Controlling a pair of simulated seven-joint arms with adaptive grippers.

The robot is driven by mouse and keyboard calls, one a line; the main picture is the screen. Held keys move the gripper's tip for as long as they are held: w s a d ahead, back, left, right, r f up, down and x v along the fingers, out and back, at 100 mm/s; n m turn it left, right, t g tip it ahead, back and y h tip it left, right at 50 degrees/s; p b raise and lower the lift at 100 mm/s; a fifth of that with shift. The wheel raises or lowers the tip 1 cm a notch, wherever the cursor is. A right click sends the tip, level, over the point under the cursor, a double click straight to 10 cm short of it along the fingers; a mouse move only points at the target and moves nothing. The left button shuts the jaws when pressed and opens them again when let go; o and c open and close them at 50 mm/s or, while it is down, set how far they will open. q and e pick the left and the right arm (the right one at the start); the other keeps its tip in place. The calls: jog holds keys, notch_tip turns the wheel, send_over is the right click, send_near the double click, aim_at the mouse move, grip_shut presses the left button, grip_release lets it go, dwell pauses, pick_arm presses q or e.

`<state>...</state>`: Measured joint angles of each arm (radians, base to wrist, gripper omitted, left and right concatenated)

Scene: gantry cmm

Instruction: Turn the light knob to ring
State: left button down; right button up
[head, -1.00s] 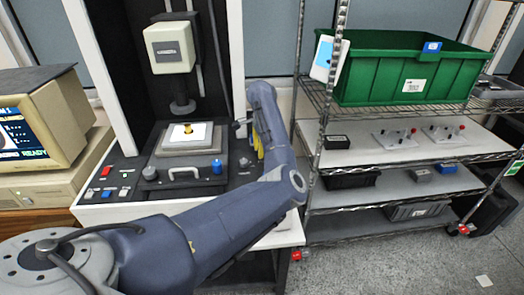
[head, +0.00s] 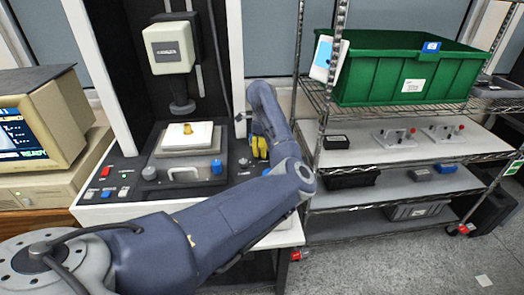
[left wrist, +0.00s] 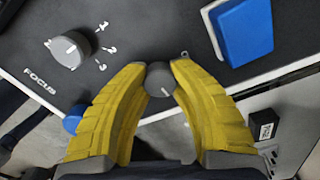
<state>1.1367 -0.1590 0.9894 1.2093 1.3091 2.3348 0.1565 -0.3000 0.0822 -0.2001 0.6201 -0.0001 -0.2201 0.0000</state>
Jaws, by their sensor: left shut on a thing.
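My left gripper (head: 260,148) is at the right side of the black console, with its yellow fingers partly hidden by my arm in the head view. In the left wrist view, its fingertips (left wrist: 160,74) are shut around a small dark grey knob (left wrist: 160,82). This knob has a white pointer line slanting toward the lower right of the picture. Its label and any marks around it are hidden, so I cannot read whether it is the light knob. A larger grey focus knob (left wrist: 70,49) with numbers stands to its left, untouched. My right gripper is not in view.
A blue block (left wrist: 241,32) lies near the held knob. The machine's stage (head: 159,150) carries a white plate with a yellow part. A blue knob (head: 217,166) stands in front. A wire rack with a green bin (head: 400,70) stands to the right.

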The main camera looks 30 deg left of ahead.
pick_arm(q)
jog(key=shift+a+m, duration=0.15)
jog(key=shift+m, duration=0.85)
jog(key=shift+a, duration=0.1)
jog(key=c, duration=1)
grip_release()
jog(key=shift+o, duration=0.2)
notch_tip(320, 180, up, 12)
